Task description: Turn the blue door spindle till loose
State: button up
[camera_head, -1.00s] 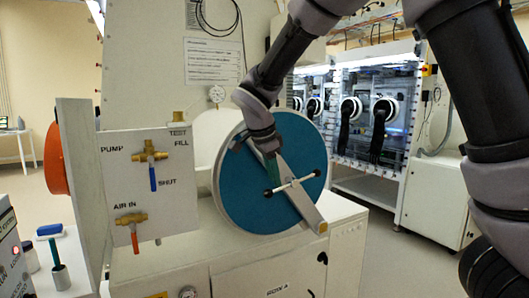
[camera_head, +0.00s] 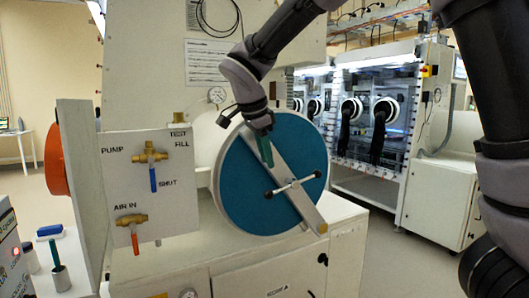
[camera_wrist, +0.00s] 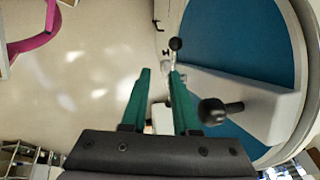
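The round blue door (camera_head: 240,185) is closed on the white chamber, with a slanted grey bar across its face. The spindle handle (camera_head: 293,186), a thin pale crossbar with a black knob at each end, sits on the lower part of that bar. My gripper (camera_head: 267,160) is above and left of the spindle, in front of the door's upper part, green fingers pointing down. In the wrist view the fingers (camera_wrist: 160,72) are apart with nothing held between them. A black spindle knob (camera_wrist: 176,44) shows just beyond the right fingertip, apparently apart from it. The right finger hides part of the handle.
Left of the door is a white panel with a blue-handled valve (camera_head: 152,157) and a red-handled valve (camera_head: 132,221). An orange disc (camera_head: 56,160) sits at far left. Floor is open at right, before the gloveboxes (camera_head: 378,110).

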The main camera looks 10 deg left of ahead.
aim_at(294, 184)
jog(key=shift+s+a+r, duration=0.2)
jog(key=shift+s+r, duration=0.05)
jog(key=shift+r, duration=0.35)
grip_shut()
jog(key=w+d+f+n+y, duration=0.1)
jog(key=w+f+n, duration=0.2)
jog(key=n, duration=0.3)
jog(key=w+d+f+n+t+y, duration=0.1)
jog(key=w+f+n+y, duration=0.1)
jog(key=n, duration=0.5)
jog(key=w+d+f+n+t+y, duration=0.1)
jog(key=w+f+n, duration=0.2)
jog(key=f+n, duration=0.2)
jog(key=shift+w+f+n, duration=0.35)
jog(key=shift+w+n, duration=0.05)
jog(key=shift+n, duration=0.3)
